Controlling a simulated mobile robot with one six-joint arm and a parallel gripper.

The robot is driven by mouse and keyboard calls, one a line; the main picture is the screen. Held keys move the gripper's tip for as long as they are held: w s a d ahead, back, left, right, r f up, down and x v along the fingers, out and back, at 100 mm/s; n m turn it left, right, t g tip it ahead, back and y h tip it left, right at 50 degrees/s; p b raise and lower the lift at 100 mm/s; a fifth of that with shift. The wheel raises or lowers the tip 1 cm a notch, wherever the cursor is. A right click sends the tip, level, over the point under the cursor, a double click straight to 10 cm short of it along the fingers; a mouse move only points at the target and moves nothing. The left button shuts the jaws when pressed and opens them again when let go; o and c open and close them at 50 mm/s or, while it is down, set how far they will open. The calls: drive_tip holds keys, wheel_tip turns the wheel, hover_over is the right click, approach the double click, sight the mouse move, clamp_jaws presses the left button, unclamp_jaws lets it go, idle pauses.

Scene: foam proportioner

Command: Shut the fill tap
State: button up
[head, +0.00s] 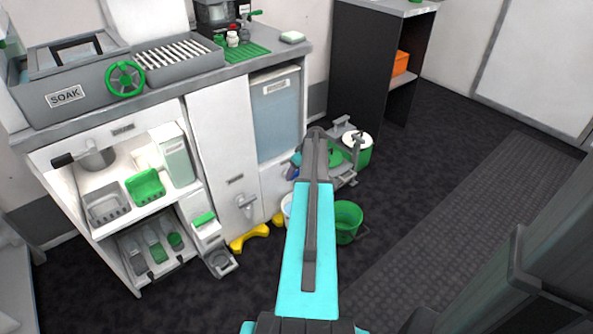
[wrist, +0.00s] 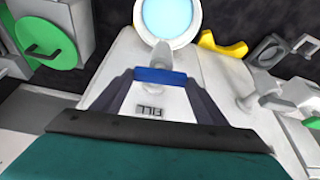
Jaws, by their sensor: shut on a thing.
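The fill tap shows in the wrist view, with a blue lever handle (wrist: 160,75) and a grey spout (wrist: 160,57). A FILL label (wrist: 152,111), upside down in this view, is on the white panel beside it. My gripper (wrist: 158,78) has its two dark fingers closed on the blue handle, one on each side. A round white bucket (wrist: 140,22) with pale blue liquid is at the spout's end. In the head view my arm hides the gripper and most of the tap.
A yellow piece (wrist: 222,45) and another grey tap (wrist: 248,98) are right of the fill tap. A green disc (wrist: 62,47) is at the left. In the head view, a green bucket (head: 348,218) stands on the floor by my arm. Open floor lies to the right.

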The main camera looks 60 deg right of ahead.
drive_tip(key=shift+a+m+h+p, duration=0.1)
drive_tip(key=shift+m+h+p, duration=0.2)
drive_tip(key=shift+m, duration=0.4)
drive_tip(key=o, duration=1.1)
drive_tip(key=shift+c, duration=0.2)
drive_tip(key=p+v, duration=0.2)
drive_tip(key=v, duration=1.1)
drive_tip(key=shift+r+p, duration=0.3)
drive_tip(key=shift+r, duration=0.1)
drive_tip(key=shift+a, duration=0.1)
